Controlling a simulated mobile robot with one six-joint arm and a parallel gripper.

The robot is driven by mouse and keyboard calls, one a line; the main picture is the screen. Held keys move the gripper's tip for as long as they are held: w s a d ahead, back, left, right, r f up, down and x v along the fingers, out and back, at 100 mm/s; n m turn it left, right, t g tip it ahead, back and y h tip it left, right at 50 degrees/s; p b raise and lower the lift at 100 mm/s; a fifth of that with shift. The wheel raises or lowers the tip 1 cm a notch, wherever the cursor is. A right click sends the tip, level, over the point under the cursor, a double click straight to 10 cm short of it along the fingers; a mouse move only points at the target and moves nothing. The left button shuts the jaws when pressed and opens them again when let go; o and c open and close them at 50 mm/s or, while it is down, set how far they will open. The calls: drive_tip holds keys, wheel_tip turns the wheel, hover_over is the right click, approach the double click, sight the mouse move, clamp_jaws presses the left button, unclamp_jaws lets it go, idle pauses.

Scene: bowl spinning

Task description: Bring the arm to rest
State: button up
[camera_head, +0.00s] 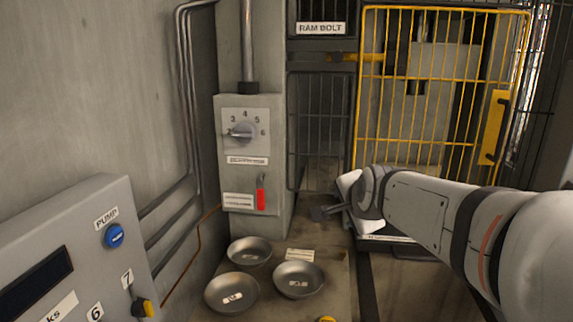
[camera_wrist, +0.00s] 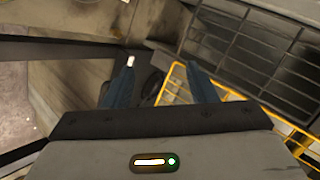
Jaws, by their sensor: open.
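My arm (camera_head: 430,212) reaches in from the right in the head view. My gripper (camera_head: 318,212) is at its left end, in front of the dark mesh door and right of the grey control box. The wrist view shows my gripper (camera_wrist: 165,85) with its two blue-grey fingers spread apart and nothing between them. The fingers point toward the floor area near the yellow cage frame (camera_wrist: 240,92). No contact with anything shows, though the gap to the mesh behind is hard to judge.
The control box (camera_head: 243,180) has a dial (camera_head: 243,132) and a red lever (camera_head: 261,195). Three metal bowls, including the back one (camera_head: 249,251), sit on a bench below. A yellow cage door (camera_head: 440,90) stands behind my arm. A panel (camera_head: 75,255) fills the lower left.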

drive_tip(key=s+d+f+n+g, duration=0.1)
drive_tip(key=s+f+n+g, duration=0.3)
drive_tip(key=s, duration=0.7)
drive_tip(key=s+d+f+n+g, duration=0.1)
drive_tip(key=s+f+n+g, duration=0.3)
drive_tip(key=s+f+n, duration=0.5)
drive_tip(key=s+f, duration=0.3)
drive_tip(key=shift+s+f+h, duration=0.25)
drive_tip(key=shift+s+h, duration=0.05)
drive_tip(key=shift+h, duration=0.1)
